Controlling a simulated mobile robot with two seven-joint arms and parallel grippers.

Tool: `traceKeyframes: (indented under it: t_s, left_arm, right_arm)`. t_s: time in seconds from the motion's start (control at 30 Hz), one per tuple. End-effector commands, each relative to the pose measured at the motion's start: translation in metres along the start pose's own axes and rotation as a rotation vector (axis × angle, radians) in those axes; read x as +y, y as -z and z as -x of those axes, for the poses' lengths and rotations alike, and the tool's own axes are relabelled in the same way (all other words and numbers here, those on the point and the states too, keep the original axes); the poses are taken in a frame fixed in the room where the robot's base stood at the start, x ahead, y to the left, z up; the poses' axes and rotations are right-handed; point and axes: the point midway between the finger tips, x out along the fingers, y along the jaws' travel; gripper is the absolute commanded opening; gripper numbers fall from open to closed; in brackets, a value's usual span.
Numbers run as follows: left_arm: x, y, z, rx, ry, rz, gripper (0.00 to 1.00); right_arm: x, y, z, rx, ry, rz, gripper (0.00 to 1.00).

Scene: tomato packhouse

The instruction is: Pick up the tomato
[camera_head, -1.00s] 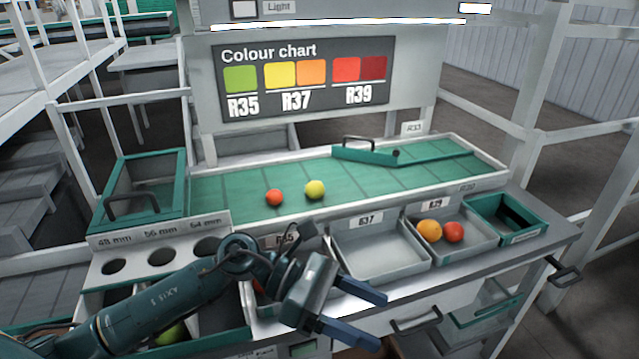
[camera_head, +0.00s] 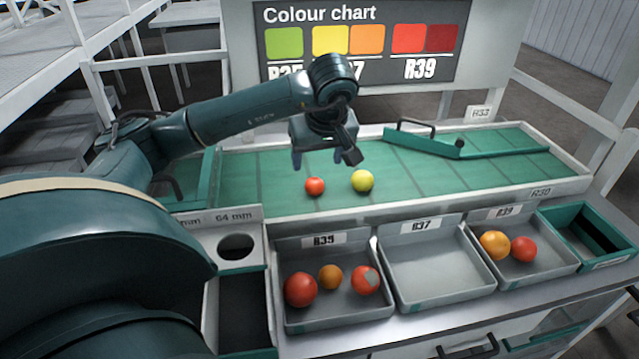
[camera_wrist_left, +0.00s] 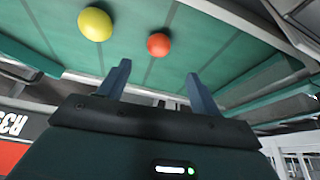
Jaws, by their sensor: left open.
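A small red tomato (camera_head: 315,187) lies on the green sorting belt (camera_head: 262,192). A yellow tomato (camera_head: 362,181) lies on the belt just right of it, apart from it. My left gripper (camera_head: 325,160) is open and empty above and slightly behind the red tomato, fingers pointing down. In the left wrist view the red tomato (camera_wrist_left: 158,44) shows beyond the gap between the open fingers (camera_wrist_left: 157,70), with the yellow tomato (camera_wrist_left: 95,24) to its left. My right gripper is not in view.
In front of the belt, a left tray (camera_head: 335,322) holds red and orange tomatoes. The R37 tray (camera_head: 400,302) is empty. The right tray (camera_head: 565,262) holds an orange and a red tomato. A green diverter bar (camera_head: 470,152) crosses the belt at right. The colour chart (camera_head: 385,66) stands behind.

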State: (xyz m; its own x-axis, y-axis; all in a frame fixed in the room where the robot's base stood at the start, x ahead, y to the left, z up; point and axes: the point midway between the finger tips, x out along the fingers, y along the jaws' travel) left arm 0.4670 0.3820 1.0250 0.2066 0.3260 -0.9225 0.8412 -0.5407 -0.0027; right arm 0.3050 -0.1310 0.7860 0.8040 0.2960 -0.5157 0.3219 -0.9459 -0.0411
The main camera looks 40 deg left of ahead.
Motion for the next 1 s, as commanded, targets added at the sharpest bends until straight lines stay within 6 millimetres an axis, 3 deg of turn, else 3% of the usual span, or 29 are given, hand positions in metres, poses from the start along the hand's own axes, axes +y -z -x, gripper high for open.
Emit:
traceKeyframes:
  t_s: [0.13, 0.43, 0.7, 1.0]
  left_arm:
    - [-0.001, -0.001, -0.028, -0.004, 0.004, 0.001, 0.64]
    - [0.001, -0.003, -0.052, -0.005, 0.000, -0.001, 0.64]
    - [0.003, -0.005, -0.090, -0.004, -0.001, 0.001, 0.64]
    - [0.003, -0.005, -0.096, -0.002, -0.003, 0.000, 0.64]
  right_arm:
    - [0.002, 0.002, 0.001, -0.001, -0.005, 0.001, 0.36]
    - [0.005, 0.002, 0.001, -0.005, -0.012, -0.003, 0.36]
    - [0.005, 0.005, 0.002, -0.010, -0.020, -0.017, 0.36]
    - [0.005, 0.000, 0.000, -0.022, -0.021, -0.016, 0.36]
